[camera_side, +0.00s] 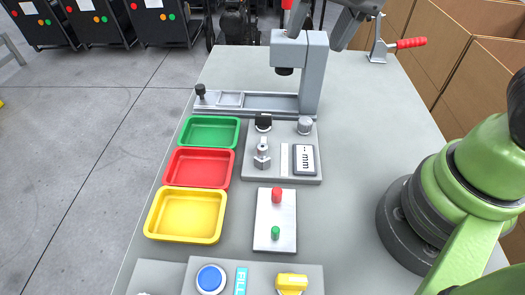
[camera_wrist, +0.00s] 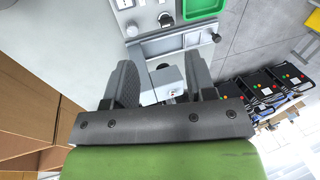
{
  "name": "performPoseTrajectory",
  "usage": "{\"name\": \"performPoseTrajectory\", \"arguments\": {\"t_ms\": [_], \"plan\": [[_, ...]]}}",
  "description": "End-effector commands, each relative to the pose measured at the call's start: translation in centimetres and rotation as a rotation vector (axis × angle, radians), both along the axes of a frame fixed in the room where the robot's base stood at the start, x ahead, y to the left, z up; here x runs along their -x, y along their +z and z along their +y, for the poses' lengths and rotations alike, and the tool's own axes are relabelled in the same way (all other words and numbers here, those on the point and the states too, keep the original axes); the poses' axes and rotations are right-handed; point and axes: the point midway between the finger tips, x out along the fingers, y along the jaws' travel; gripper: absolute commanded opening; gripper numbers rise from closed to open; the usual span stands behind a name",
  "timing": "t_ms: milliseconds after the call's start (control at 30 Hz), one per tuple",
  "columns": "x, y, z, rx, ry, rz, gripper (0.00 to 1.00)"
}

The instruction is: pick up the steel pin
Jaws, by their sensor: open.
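An upright shiny metal piece (camera_side: 262,154), which looks like the steel pin, stands on the grey gauge plate (camera_side: 251,174) in the side view. I cannot pick it out in the wrist view. My gripper (camera_side: 315,36) is at the top of the side view, partly cut off, at the top of the grey press column (camera_side: 314,75) and well away from the metal piece. In the wrist view my gripper (camera_wrist: 163,75) has its two dark fingers wide apart, with the light grey press top (camera_wrist: 170,78) showing between them. Nothing is held.
Green (camera_side: 209,132), red (camera_side: 198,167) and yellow (camera_side: 186,215) trays line the plate's left. A white plate (camera_side: 275,240) has a red and a green knob. A blue button (camera_side: 210,278) is at the front. A red-handled clamp (camera_side: 398,45) stands at the back right.

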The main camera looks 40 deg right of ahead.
Motion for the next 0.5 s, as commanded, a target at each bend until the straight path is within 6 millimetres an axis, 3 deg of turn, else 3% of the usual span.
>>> {"name": "performPoseTrajectory", "arguments": {"t_ms": [100,300,500], "plan": [[-2.1,-3.8,2.2,0.025,-0.084,0.114,0.51],[-3.6,-9.1,4.8,0.076,-0.209,0.227,0.51],[-3.9,-11.7,5.7,0.101,-0.258,0.261,0.51]]}}
